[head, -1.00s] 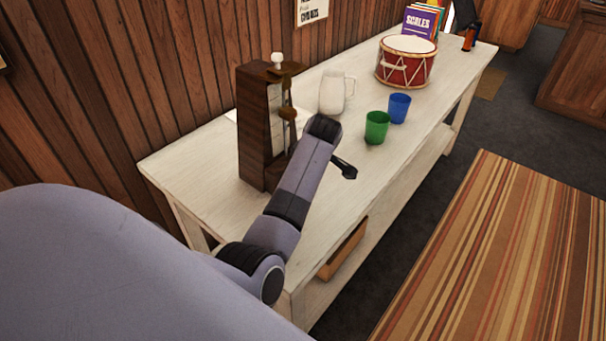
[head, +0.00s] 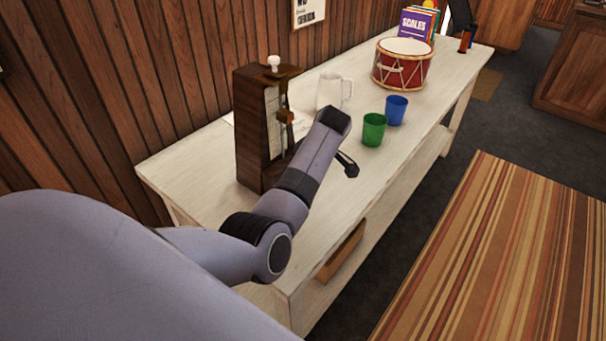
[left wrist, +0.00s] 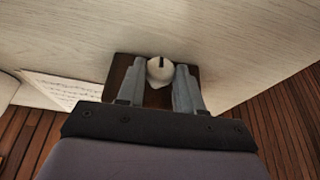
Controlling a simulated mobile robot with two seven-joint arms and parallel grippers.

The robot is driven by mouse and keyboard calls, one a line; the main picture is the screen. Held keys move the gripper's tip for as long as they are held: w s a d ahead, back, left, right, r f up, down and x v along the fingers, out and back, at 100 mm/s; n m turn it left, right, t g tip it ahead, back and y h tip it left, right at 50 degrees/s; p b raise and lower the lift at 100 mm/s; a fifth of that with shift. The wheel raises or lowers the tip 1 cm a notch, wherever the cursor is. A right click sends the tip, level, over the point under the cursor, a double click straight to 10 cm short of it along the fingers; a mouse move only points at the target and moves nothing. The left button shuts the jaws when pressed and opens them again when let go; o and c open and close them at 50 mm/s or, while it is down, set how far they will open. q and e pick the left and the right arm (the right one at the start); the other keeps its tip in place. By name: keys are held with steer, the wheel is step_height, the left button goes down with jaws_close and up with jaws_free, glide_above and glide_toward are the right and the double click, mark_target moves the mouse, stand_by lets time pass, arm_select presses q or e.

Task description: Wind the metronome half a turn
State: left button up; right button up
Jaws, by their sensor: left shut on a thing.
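The metronome (head: 250,125) is a tall dark wooden box standing upright on the near end of the white bench, with a pale scale, a pendulum and a white knob (head: 274,63) on top. In the left wrist view, my left gripper (left wrist: 160,76) is shut on a pale round knob (left wrist: 160,66) with a black mark, the dark metronome wood (left wrist: 125,72) behind it. I cannot tell if both views show the same knob. My right gripper is out of view.
On the bench (head: 210,160) beyond the metronome stand a white mug (head: 329,92), a green cup (head: 374,130), a blue cup (head: 396,110) and a red drum (head: 402,65). A paper sheet (left wrist: 62,88) lies near the metronome. A plank wall (head: 120,90) runs behind.

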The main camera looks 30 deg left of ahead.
arm_select(q)
steer(key=o, duration=1)
steer(key=shift+a, duration=0.1)
steer(key=shift+b+v, duration=0.3)
steer(key=shift+v, duration=3.35)
steer(key=shift+f, duration=0.1)
